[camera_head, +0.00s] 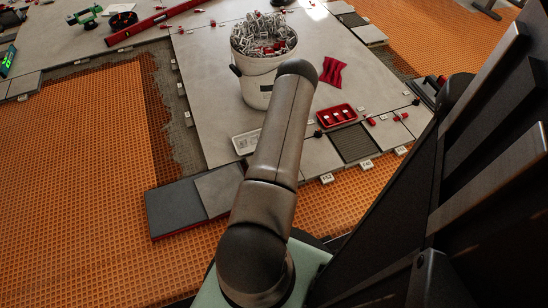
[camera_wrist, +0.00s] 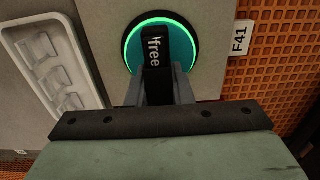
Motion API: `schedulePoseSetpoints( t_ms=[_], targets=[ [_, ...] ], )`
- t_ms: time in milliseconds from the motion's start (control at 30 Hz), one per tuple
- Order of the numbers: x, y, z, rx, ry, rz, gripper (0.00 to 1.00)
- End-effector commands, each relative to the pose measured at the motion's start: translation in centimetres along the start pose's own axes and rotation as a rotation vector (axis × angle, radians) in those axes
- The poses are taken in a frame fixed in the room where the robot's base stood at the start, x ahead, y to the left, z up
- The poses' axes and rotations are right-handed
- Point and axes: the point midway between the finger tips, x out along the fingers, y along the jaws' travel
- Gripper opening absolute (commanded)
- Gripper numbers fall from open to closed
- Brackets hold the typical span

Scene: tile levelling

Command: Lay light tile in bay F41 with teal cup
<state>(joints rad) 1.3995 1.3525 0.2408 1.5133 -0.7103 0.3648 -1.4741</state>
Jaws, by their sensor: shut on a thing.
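In the wrist view my gripper (camera_wrist: 160,92) is shut on the dark upright handle of the teal suction cup (camera_wrist: 133,60). The handle reads "free", and a green ring glows around the cup. The cup stands over a pale grey tile surface (camera_wrist: 105,20); whether it is pressed on or just above cannot be told. A white label (camera_wrist: 240,38) reading F41 lies right of the cup, beside the orange grid. In the head view my arm hides the gripper, the cup and the spot under them.
A white tray (camera_wrist: 50,65) lies left of the cup; it also shows in the head view (camera_head: 246,142). A bucket of clips (camera_head: 258,80), a red tray (camera_head: 336,115) and a red cloth (camera_head: 332,71) are on the laid tiles. Dark and light tiles (camera_head: 175,208) lie front left.

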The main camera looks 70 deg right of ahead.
Motion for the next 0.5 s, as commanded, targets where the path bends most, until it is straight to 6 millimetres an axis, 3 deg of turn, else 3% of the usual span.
schedulePoseSetpoints(
  t_ms=[500],
  targets=[
    [0.52,0.13,0.06,0.0,-0.001,0.003,0.0]
  ],
)
